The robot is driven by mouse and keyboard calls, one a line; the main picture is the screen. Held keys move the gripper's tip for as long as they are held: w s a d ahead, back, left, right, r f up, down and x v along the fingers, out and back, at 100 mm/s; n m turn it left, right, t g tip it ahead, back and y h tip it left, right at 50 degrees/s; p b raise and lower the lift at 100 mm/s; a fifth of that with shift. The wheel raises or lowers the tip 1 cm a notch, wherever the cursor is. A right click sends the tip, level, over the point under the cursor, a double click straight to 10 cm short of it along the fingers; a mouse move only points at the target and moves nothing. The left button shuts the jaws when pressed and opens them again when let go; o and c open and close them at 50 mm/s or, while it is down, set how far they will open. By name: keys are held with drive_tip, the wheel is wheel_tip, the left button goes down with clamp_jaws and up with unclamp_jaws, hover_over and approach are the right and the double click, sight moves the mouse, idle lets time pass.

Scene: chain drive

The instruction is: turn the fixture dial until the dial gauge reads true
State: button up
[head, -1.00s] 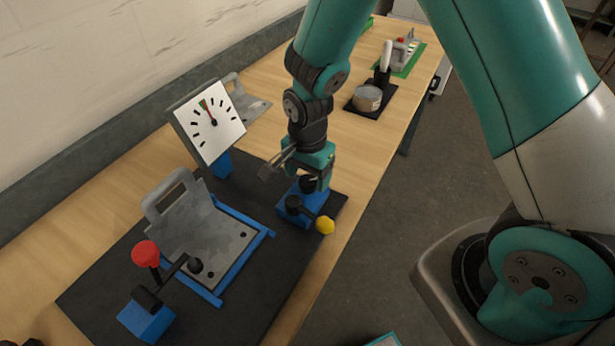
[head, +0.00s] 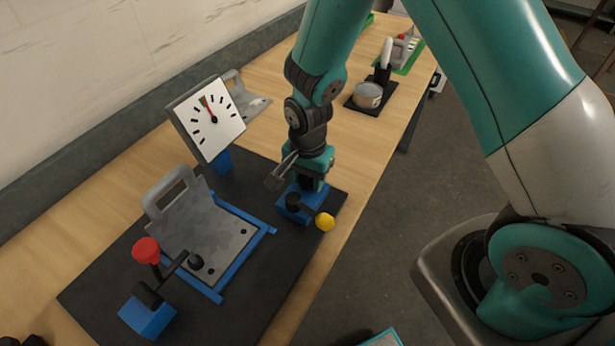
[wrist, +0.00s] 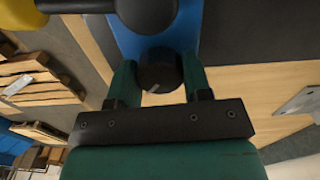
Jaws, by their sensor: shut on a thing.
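The fixture dial (wrist: 157,72) is a dark round knob with a pale index mark, on a blue block (head: 290,212). In the wrist view my gripper (wrist: 160,76) has one green finger on each side of the dial and is shut on it. In the head view my gripper (head: 313,182) comes down onto the block from above and hides the dial. The dial gauge (head: 212,120) is a tilted white square face with black ticks. Its red needle points up and slightly left, at or close beside a small green band; I cannot tell whether it is exactly on it.
A yellow-tipped lever (head: 325,222) sticks out beside the block. A grey plate with a handle (head: 205,230) rests in a blue frame. A red-knobbed clamp (head: 146,250) stands front left. A round tin (head: 367,95) stands farther back. Bare wood runs along the table's right edge.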

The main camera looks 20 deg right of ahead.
drive_tip(key=shift+n, duration=1.2)
drive_tip(key=o, duration=0.9)
drive_tip(key=shift+o, duration=0.2)
wheel_tip(320, 180, up, 18)
drive_tip(key=b, duration=0.2)
drive_tip(key=shift+f, duration=0.25)
